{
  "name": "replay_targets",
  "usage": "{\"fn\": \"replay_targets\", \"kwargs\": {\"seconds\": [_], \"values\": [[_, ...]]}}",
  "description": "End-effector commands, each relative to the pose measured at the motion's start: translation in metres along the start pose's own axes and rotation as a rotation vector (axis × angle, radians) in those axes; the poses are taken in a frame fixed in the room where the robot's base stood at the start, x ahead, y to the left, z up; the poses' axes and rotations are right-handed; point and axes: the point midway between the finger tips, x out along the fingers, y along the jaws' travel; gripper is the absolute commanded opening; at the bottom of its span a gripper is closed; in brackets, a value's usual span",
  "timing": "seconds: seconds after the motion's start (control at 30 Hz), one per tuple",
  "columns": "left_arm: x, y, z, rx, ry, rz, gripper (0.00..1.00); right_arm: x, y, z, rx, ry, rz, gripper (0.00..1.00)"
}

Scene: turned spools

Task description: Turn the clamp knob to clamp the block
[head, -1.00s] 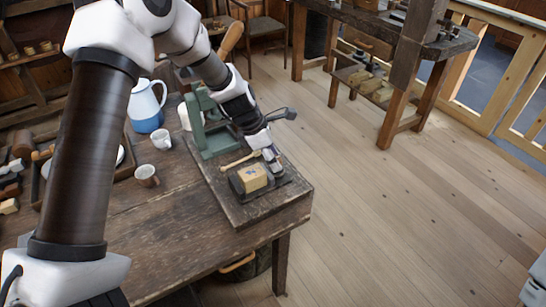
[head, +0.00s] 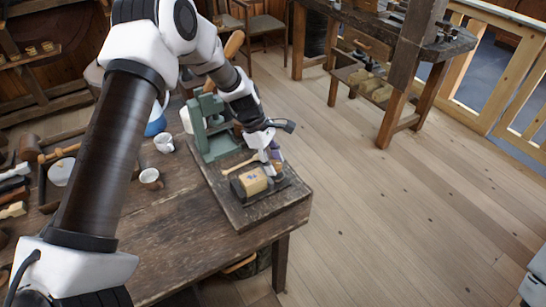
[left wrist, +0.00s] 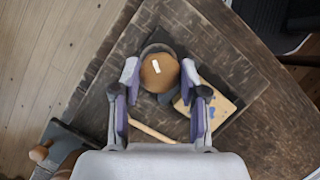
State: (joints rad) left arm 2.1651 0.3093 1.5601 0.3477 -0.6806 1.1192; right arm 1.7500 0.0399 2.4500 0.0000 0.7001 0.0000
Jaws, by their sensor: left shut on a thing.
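The wooden block (head: 253,181) with blue marks sits in the dark clamp at the near right corner of the table; it also shows in the left wrist view (left wrist: 212,108). The round brown clamp knob (left wrist: 159,72) has a white mark on top, in the left wrist view. My left gripper (head: 274,165) is at the clamp beside the block. In the left wrist view its two fingers (left wrist: 159,78) are on either side of the knob, shut on it. In the head view the gripper mostly hides the knob. Whether the jaw touches the block is unclear. My right gripper is not in view.
A light wooden-handled tool (head: 238,164) lies beside the block. A green metal frame (head: 213,128) stands behind. Two cups (head: 150,178) and a jug are to the left. The table's right edge (head: 295,213) is close to the clamp, with open floor beyond.

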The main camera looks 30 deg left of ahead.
Motion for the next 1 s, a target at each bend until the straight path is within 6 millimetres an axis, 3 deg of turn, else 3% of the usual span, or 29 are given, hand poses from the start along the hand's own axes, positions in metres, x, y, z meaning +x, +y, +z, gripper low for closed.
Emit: {"fn": "replay_targets", "kwargs": {"seconds": [0.4,1.0], "values": [[0.001,0.001,0.001,0.364,0.001,-0.156,0.08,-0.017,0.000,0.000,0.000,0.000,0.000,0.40],[0.004,0.002,0.002,0.889,-0.002,-0.375,0.08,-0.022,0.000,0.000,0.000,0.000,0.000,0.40]]}}
